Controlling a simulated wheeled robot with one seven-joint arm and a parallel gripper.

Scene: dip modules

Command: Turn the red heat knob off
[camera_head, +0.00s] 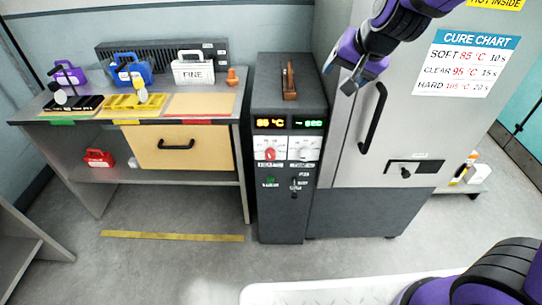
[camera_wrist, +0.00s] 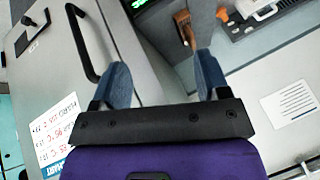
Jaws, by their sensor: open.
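The red heat knob (camera_head: 270,154) is on a white plate on the front of the dark control cabinet, below an orange display (camera_head: 270,122). A pale knob (camera_head: 304,153) sits to its right, below a green display (camera_head: 308,122). My gripper (camera_head: 350,80) is above and to the right of the knobs, in front of the grey oven door. In the wrist view my gripper (camera_wrist: 165,82) has its two blue fingers apart with nothing between them. The red knob cannot be made out in the wrist view.
The oven's black door handle (camera_head: 373,118) stands out close to my gripper. A brown-handled item (camera_head: 290,82) is on the cabinet top. A bench (camera_head: 60,118) with several coloured carriers is at left. Floor before the cabinet is clear.

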